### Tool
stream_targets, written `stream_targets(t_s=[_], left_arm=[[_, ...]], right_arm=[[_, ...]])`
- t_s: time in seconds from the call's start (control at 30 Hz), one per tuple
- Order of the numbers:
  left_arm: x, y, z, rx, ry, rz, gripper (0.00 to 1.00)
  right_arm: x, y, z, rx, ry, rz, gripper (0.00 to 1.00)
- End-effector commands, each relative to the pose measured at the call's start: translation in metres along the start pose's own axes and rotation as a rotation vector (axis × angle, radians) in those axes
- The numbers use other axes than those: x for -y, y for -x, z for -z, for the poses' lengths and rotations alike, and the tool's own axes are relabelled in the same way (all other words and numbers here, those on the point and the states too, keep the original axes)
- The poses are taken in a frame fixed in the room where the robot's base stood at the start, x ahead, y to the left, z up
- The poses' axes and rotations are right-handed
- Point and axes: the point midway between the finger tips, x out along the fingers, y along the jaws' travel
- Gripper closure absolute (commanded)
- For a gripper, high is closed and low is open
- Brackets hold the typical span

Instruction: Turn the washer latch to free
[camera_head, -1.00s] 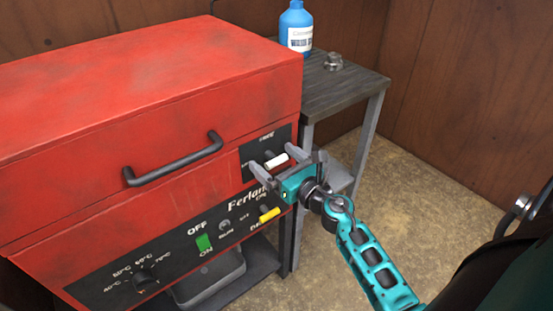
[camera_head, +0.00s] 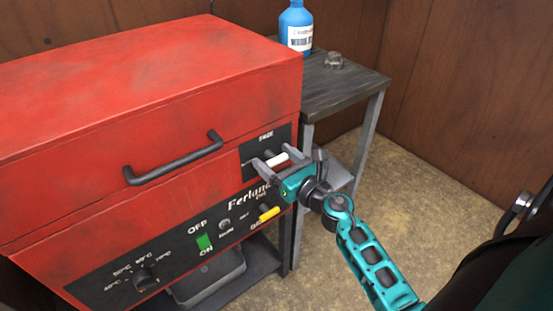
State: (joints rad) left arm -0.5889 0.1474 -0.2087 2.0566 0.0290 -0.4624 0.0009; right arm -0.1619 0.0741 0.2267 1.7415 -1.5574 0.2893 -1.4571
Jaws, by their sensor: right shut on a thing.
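The red washer (camera_head: 150,110) fills the left of the view, with its lid down. Its latch (camera_head: 277,160) is a white-tipped handle on a small black plate at the right of the front. The latch lies sideways, slightly tilted up to the right. My right gripper (camera_head: 273,155) comes from the lower right and is shut on the latch, one grey finger on each side. The fingers hide part of the latch and its plate. My left gripper is not in view.
A black bar handle (camera_head: 173,167) is on the lid. Below are a yellow-tipped lever (camera_head: 269,214), a green switch (camera_head: 204,242) and a black dial (camera_head: 145,280). A side table (camera_head: 345,90) holds a blue bottle (camera_head: 296,27) and a metal nut-like part (camera_head: 334,61). The floor at right is clear.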

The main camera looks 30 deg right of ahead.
Motion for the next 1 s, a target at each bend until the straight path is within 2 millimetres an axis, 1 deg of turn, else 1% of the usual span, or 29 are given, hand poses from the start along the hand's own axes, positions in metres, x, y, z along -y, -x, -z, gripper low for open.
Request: stream_targets(t_s=[0.17, 0.37, 0.8, 1.0], left_arm=[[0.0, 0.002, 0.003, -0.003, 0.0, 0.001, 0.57], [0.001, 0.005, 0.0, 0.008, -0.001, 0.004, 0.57], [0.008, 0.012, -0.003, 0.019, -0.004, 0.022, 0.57], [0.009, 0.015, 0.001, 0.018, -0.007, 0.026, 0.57]], right_arm=[[0.0, 0.0, 0.0, -0.002, -0.063, -0.001, 0.51], [0.0, 0.0, -0.001, -0.003, -0.202, -0.002, 0.51], [0.001, 0.0, 0.0, -0.003, -0.619, -0.001, 0.51], [0.002, 0.0, 0.0, -0.002, -0.808, 0.0, 0.51]])
